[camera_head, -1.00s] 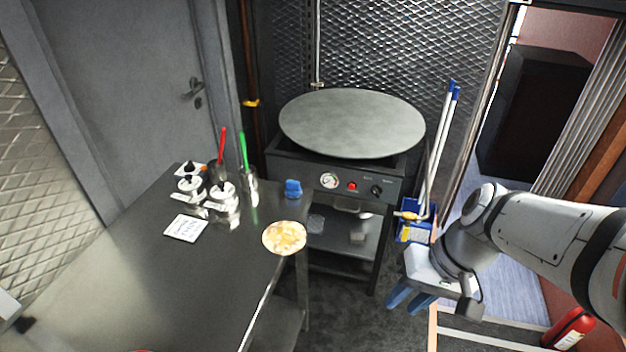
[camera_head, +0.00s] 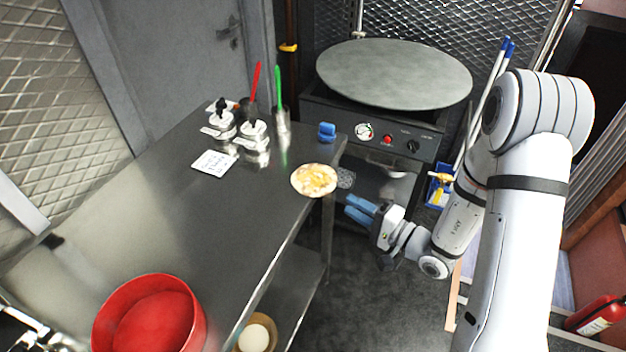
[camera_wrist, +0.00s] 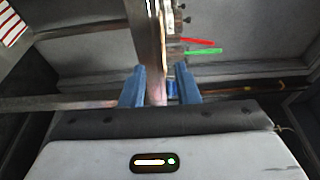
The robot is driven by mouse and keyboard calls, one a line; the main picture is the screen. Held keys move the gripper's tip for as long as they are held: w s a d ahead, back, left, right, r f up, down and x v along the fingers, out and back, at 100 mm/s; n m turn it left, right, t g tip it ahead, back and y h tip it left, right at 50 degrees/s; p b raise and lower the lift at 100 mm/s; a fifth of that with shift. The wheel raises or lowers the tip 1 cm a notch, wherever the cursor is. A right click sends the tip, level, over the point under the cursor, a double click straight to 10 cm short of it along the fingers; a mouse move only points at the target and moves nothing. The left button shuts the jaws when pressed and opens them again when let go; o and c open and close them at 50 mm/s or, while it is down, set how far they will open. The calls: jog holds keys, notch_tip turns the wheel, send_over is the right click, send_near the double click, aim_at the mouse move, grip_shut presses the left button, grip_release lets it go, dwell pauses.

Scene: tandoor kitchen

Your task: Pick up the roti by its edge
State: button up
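The roti (camera_head: 314,180) is a round, pale flatbread with yellow-brown patches. In the head view it lies flat at the steel table's right edge, with its rim at or slightly over that edge. My gripper (camera_head: 358,210) is to the right of the roti and apart from it, its blue fingers pointing left toward the table edge. In the wrist view the two blue fingers (camera_wrist: 161,88) stand apart with a gap between them, and the table edge shows edge-on beyond. Nothing is held. I cannot make out the roti clearly in the wrist view.
The steel table (camera_head: 130,230) bears a red bowl (camera_head: 150,318), a blue object (camera_head: 327,132), a white card (camera_head: 214,163) and metal containers with red and green handles. A round griddle (camera_head: 394,74) stands behind. A fire extinguisher (camera_head: 597,316) is at the right.

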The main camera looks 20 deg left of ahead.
aim_at(331, 191)
jog(key=p+x, duration=0.2)
jog(key=x, duration=0.5)
jog(key=shift+w+a+r, duration=0.15)
jog(key=shift+w+a, duration=0.05)
jog(key=shift+a, duration=0.05)
jog(key=shift+c, duration=0.2)
grip_shut()
